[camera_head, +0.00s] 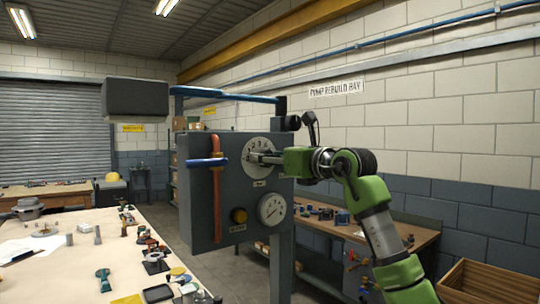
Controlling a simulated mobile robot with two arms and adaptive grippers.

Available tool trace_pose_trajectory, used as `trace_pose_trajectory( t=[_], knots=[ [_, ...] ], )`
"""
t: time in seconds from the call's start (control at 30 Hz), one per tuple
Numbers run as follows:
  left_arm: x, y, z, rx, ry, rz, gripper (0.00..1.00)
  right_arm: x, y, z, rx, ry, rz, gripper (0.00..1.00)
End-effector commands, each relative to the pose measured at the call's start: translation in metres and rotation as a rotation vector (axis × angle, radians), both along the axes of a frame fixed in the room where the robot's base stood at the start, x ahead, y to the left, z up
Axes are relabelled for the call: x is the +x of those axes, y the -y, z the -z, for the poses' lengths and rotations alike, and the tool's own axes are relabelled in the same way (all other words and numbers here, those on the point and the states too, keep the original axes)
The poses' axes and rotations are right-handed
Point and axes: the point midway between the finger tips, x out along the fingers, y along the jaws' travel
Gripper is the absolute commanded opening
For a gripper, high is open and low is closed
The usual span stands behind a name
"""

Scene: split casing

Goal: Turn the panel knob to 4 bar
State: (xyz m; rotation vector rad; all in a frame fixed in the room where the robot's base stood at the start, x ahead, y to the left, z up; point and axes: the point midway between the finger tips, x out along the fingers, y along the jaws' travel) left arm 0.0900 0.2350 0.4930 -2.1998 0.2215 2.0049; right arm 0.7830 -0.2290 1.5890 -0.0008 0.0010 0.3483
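The grey panel box (197,190) stands on a post in the middle of the view. Its upper dial plate (262,181) is white and round with numbers around the rim, too small to read surely. My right gripper (254,157) comes in from the right with its fingertips at the middle of this plate, where the knob sits. The fingers cover most of the knob, so its pointer and setting are hidden. I cannot tell whether the fingers are closed on it. A round gauge (271,209) sits below, its reading unclear. My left gripper is out of view.
A blue bar (235,96) runs above. A cluttered table (75,268) is at left, a workbench (415,236) behind right, and a wooden crate (490,284) at lower right.

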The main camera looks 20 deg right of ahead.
Motion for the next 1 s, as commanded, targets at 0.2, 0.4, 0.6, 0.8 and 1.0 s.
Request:
trace_pose_trajectory(
  t=[0.2,0.4,0.6,0.8,1.0],
  knots=[
    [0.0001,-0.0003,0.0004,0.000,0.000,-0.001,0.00,-0.0003,-0.0001,0.0001,0.000,0.000,0.000,0.28],
    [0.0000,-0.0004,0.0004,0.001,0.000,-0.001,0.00,-0.0005,-0.0001,-0.0001,0.000,0.000,-0.001,0.11],
    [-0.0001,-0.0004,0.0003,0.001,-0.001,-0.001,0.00,-0.0006,0.0000,-0.0003,-0.020,0.007,0.000,0.11],
    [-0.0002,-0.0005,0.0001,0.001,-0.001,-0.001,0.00,-0.0007,0.0007,-0.0009,-0.101,0.038,0.002,0.11],
    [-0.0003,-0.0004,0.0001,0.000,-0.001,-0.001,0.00,-0.0009,0.0001,-0.0007,-0.247,0.091,0.002,0.11]
  ],
)
